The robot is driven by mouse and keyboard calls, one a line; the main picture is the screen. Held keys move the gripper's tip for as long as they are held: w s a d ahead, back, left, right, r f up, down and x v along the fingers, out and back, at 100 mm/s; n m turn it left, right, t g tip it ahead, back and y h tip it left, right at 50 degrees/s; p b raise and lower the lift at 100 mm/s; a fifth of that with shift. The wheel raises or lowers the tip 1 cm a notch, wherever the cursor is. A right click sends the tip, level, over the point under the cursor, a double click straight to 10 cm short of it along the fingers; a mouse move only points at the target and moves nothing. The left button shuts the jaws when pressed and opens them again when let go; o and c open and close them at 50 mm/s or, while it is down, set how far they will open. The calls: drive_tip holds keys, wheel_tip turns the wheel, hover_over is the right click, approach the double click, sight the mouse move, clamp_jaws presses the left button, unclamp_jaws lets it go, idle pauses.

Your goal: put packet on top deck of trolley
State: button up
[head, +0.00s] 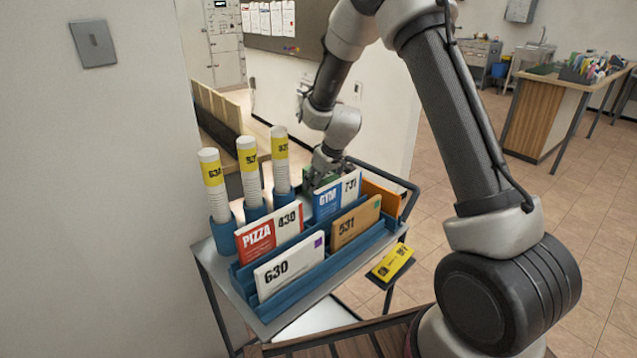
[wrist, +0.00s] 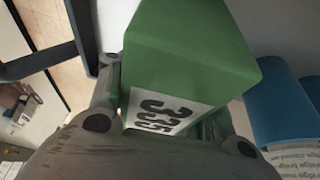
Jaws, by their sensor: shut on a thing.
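My gripper (head: 322,172) is at the far side of the trolley, behind the GYM 731 mail. It is shut on a green packet (wrist: 190,55) with a white number label, which fills the middle of the wrist view between the fingers. In the head view only a little green of the packet shows beside the gripper; the rest is hidden by the mail and gripper. I cannot tell whether its underside touches the trolley. The trolley's grey top deck (head: 222,263) carries a blue rack (head: 310,283).
The rack holds PIZZA 430 (head: 268,234), GYM 731 (head: 337,197), 630 (head: 288,268) and 531 (head: 355,222) mail. Several numbered white tubes (head: 249,165) stand in blue holders on the left. A yellow packet (head: 391,262) lies at right. A wall is close on the left.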

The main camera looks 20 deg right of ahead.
drive_tip(key=o, duration=1.2)
drive_tip(key=v, duration=1.1)
drive_tip(key=shift+r, duration=0.15)
drive_tip(key=shift+v, duration=0.9)
drive_tip(key=s+d+r+m, duration=0.1)
drive_tip(key=s+d+r, duration=0.3)
drive_tip(key=s+r, duration=0.35)
drive_tip(key=s+d+r+m, duration=0.1)
drive_tip(key=s+d+r, duration=0.1)
drive_tip(key=s, duration=0.6)
drive_tip(key=s+d+r+m+h, duration=0.1)
drive_tip(key=s+d+r+m, duration=0.1)
drive_tip(key=s, duration=0.7)
drive_tip(key=s+d+r+m+h, duration=0.1)
drive_tip(key=s+d, duration=0.3)
drive_tip(key=s, duration=0.5)
drive_tip(key=shift+s+d+r+m, duration=0.25)
drive_tip(key=shift+r+m, duration=0.05)
drive_tip(key=shift+r, duration=0.5)
